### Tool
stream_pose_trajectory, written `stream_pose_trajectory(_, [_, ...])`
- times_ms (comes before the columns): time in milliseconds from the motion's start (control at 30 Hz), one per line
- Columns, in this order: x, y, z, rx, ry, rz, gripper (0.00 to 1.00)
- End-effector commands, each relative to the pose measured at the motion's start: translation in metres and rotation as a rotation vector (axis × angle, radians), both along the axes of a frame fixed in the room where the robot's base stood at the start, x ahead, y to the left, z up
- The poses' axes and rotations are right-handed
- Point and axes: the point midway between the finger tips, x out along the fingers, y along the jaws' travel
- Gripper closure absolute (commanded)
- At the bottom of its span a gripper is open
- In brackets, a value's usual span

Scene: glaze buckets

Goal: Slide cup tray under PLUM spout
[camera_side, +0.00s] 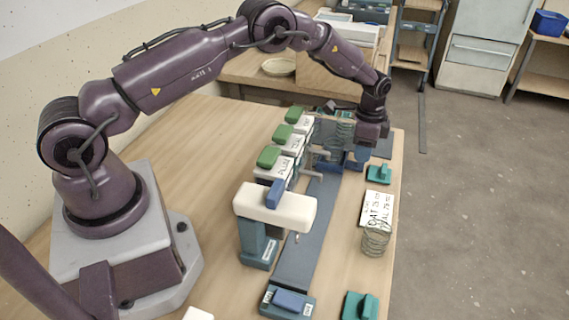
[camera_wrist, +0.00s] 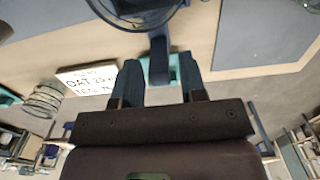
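The PLUM dispenser (camera_side: 281,167) is a white box with a green top, the nearest of a row in the side view. In the wrist view a dark blue ring and a blue handle (camera_wrist: 159,62) show at the top. My gripper (camera_wrist: 161,66) is open, with the handle between its fingers and gaps on both sides. In the side view my gripper (camera_side: 368,140) points down there. The PLUM spout itself is hard to make out.
Two more green-topped dispensers (camera_side: 294,144) stand beyond PLUM. Teal handled blocks (camera_side: 380,174), a label card (camera_side: 377,207) and another wire coil (camera_side: 376,239) sit right of the rail (camera_side: 309,232).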

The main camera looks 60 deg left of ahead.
Motion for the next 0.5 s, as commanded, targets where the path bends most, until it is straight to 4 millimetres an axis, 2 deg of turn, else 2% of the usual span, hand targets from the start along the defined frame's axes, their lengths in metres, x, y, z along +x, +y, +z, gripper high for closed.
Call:
stream_pose_trajectory(33, [0.0001,-0.0001,0.0001,0.0,0.0,0.0,0.64])
stream_pose_trajectory(200, [0.0001,-0.0001,0.0002,0.0,0.0,0.0,1.0])
stream_pose_trajectory(500, [-0.0064,-0.0076,0.0006,0.0,0.0,-0.001,1.0])
